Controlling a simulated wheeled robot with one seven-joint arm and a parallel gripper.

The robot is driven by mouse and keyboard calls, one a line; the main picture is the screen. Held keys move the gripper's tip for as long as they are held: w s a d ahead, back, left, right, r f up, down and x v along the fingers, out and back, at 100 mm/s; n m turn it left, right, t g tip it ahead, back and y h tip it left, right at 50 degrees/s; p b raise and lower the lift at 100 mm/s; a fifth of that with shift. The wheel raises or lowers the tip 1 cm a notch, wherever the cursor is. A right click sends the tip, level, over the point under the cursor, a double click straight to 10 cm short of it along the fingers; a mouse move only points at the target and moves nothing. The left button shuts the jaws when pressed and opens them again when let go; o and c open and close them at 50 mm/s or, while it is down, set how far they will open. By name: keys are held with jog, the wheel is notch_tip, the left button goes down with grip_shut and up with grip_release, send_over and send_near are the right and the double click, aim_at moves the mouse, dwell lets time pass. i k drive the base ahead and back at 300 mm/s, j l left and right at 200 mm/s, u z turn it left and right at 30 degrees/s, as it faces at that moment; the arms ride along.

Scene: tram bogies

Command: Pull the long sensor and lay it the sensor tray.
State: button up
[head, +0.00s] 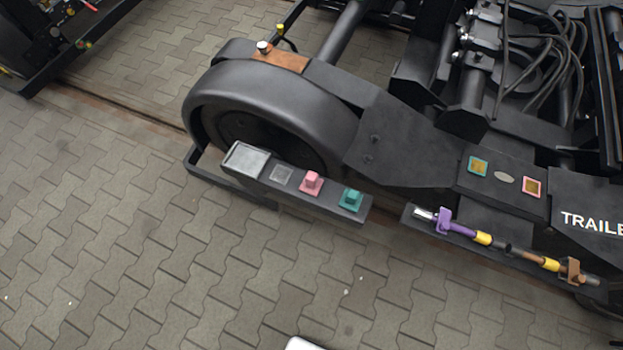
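Two rod-shaped sensors lie in line on a dark ledge along the bogie's lower right side. One is a purple sensor (461,229) with a yellow band and a bright metal tip, at a purple bracket (443,220). The other is a brown sensor (531,257) with a yellow band, at a brown bracket (571,270). I cannot tell for sure which is the long one. A shallow grey tray (245,159), seemingly the sensor tray, sits empty at the left end of a dark bar in front of the wheel.
The bar also carries a small grey square (281,175), a pink block (312,182) and a teal block (351,199). A large black wheel (265,105) stands behind it. Teal- and pink-framed squares (478,166) (532,187) lie on the frame. Paved floor (150,240) in front is clear.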

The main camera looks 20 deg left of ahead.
aim_at(312, 178)
jog(key=i+j, duration=0.15)
jog(key=j, duration=0.25)
jog(key=i+j+u, duration=0.15)
jog(key=j, duration=0.25)
jog(key=i+j, duration=0.1)
jog(key=j, duration=0.3)
jog(key=i+j+u, duration=0.1)
jog(key=j, duration=0.3)
jog(key=i+j, duration=0.25)
jog(key=i+j+u, duration=0.15)
jog(key=j, duration=0.35)
jog(key=i+j, duration=0.2)
jog(key=j, duration=0.15)
jog(key=u, duration=0.05)
